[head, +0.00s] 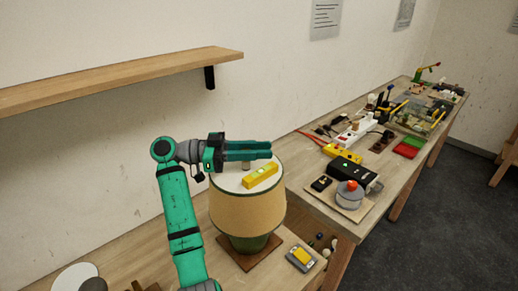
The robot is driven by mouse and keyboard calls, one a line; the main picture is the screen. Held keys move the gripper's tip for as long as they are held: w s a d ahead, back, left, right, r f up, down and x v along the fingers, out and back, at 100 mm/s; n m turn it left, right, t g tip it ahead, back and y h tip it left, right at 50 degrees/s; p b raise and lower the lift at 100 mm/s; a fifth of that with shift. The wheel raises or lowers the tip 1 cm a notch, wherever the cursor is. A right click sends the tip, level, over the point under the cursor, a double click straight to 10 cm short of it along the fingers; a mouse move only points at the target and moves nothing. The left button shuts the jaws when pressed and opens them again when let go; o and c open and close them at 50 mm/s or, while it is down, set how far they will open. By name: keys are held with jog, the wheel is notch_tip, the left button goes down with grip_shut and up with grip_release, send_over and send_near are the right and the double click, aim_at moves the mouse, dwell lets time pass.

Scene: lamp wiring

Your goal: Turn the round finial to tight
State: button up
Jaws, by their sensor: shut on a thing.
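A lamp with a tan drum shade (247,212) and a green base (249,243) stands on a brown square board on the bench. My gripper (268,150) reaches in level from the left over the middle of the shade's pale top. It is shut on the round finial (246,165), of which only a small grey part shows just below the fingers. The fingers hide the rest of it. A yellow spirit level (260,176) lies on the shade's top, to the right of the finial and close to it.
A yellow and grey device (301,257) lies on the bench right of the lamp. A grey dome with an orange top (349,194) and a black box (353,174) stand further right. A wooden shelf (120,82) is on the wall above left.

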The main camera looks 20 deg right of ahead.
jog(key=shift+s+m+g+y, duration=0.15)
jog(key=shift+m+g+y, duration=0.15)
jog(key=shift+m+g, duration=0.3)
jog(key=shift+f, duration=0.1)
jog(key=o, duration=1)
jog(key=shift+o, duration=0.2)
jog(key=shift+a, duration=0.1)
jog(key=v, duration=1)
jog(key=shift+w+a, duration=0.25)
jog(key=shift+w, duration=0.1)
